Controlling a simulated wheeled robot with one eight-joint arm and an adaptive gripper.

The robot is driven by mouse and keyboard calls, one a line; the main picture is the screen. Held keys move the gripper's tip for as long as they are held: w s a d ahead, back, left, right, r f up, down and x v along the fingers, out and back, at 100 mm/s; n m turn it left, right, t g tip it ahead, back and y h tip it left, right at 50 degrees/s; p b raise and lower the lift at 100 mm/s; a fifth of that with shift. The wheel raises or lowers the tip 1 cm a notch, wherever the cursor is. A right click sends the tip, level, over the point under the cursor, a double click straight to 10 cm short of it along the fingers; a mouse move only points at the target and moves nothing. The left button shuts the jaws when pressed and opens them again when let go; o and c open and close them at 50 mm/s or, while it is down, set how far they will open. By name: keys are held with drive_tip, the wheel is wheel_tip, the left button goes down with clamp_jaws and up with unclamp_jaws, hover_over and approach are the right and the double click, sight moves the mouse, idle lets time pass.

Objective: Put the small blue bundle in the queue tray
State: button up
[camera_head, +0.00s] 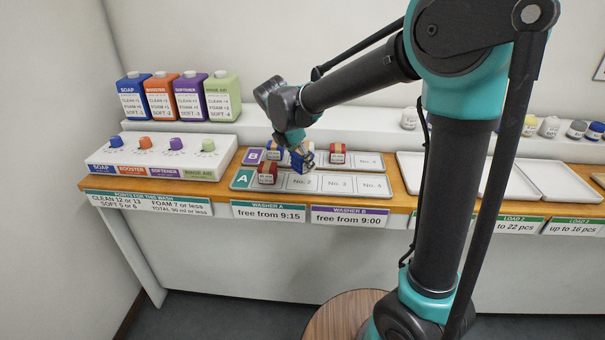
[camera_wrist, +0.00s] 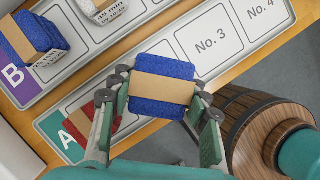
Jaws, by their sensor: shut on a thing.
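My gripper (camera_head: 300,152) is shut on a blue bundle (camera_head: 301,160) with a tan band; the bundle also shows between the fingers in the wrist view (camera_wrist: 162,78). It is over the No. 2 space of the front queue tray, marked A (camera_head: 355,191). Whether it touches the tray is unclear. A red bundle (camera_head: 267,172) stands in the first space of this tray, left of my gripper, and is partly hidden by a finger in the wrist view (camera_wrist: 107,117). The No. 3 and No. 4 spaces are bare.
The rear tray, marked B (camera_head: 253,156), bears another blue bundle (camera_head: 273,149) and a red bundle (camera_head: 337,153). A white dispenser with coloured knobs (camera_head: 160,155) stands to the left. Empty white trays (camera_head: 440,176) are to the right.

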sight(295, 157)
drive_tip(key=shift+f, duration=2.4)
drive_tip(key=shift+f, duration=0.15)
drive_tip(key=o, duration=1.2)
drive_tip(key=shift+c, duration=0.2)
drive_tip(key=v, duration=1.2)
